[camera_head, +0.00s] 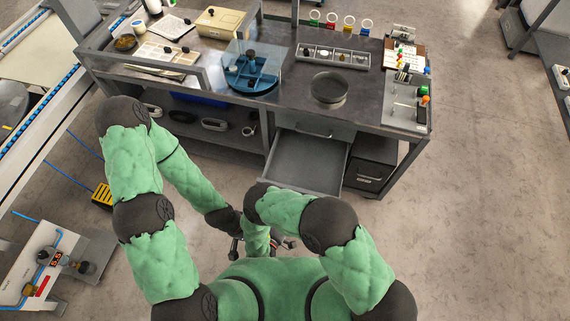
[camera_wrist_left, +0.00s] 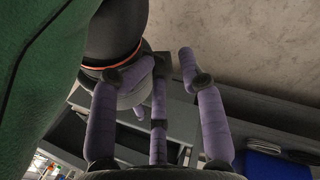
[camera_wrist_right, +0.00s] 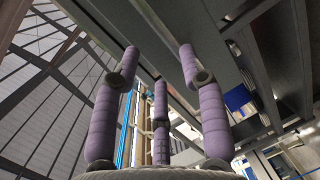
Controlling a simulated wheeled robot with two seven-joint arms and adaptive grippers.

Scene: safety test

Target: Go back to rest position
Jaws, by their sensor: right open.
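Both my green-sleeved arms are folded in close to my body in the head view, in front of the bench. My left gripper (camera_head: 236,246) hangs low near my front, mostly hidden in that view. In the left wrist view its purple fingers (camera_wrist_left: 168,62) are spread with nothing between them. My right gripper (camera_head: 287,243) is low beside it, largely hidden behind my right arm. In the right wrist view its fingers (camera_wrist_right: 158,55) are spread wide and empty. Part of my other arm shows close to the left fingers.
A grey workbench (camera_head: 290,95) stands ahead, carrying a blue round tray (camera_head: 251,78), a round dish (camera_head: 329,89) and small tools. Its drawer (camera_head: 307,162) is pulled open toward me. A panel with a gauge (camera_head: 38,270) is at lower left. The floor at right (camera_head: 490,200) is clear.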

